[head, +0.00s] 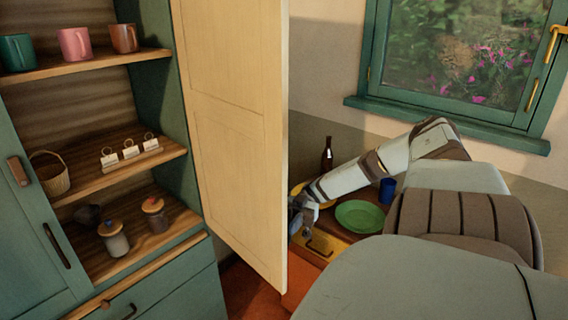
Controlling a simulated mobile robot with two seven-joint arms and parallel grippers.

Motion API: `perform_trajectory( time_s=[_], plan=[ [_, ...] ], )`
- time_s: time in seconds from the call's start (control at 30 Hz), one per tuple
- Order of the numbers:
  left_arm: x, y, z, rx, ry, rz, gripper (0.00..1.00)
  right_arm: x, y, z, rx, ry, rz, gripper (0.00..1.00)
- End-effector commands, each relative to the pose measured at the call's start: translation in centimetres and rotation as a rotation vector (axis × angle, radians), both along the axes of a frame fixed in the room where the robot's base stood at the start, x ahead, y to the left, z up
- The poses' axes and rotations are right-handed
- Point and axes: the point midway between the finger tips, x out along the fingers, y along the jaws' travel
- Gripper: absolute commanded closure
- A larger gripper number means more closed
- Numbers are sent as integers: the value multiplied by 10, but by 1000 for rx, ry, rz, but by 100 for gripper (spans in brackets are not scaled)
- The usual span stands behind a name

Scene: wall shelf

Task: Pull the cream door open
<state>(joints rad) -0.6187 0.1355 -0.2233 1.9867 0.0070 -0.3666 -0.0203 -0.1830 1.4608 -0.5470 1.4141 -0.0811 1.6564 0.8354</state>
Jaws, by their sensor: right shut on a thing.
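The cream door (235,120) stands swung well out from the green wall cupboard, hinged at the cupboard's right side. Its panelled face is towards me. My right gripper (296,214) is at the door's free outer edge, low down and partly behind it. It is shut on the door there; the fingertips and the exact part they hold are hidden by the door. My left gripper is not in view.
The cupboard's open shelves (120,180) hold mugs, a basket (50,175), small card holders and lidded jars (113,238). Right of the door, a low wooden surface carries a green plate (365,216), a dark bottle (327,155) and a blue cup (387,189). A green-framed window (455,50) is above.

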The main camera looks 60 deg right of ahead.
Motion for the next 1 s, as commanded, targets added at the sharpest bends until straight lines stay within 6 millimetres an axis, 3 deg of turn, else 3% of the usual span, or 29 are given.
perform_trajectory(
  time_s=[0.27,0.3,0.4,0.77,1.0],
  plan=[
    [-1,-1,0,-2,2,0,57,0,0,-1,-2,2,0,100],
    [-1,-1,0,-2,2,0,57,0,0,-1,-2,2,0,85],
    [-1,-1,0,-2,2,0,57,0,0,-1,-1,2,0,64],
    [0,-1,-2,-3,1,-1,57,0,-5,-1,-2,0,-1,64],
    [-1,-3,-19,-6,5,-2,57,0,-46,-5,-5,0,-4,64]
  ],
)
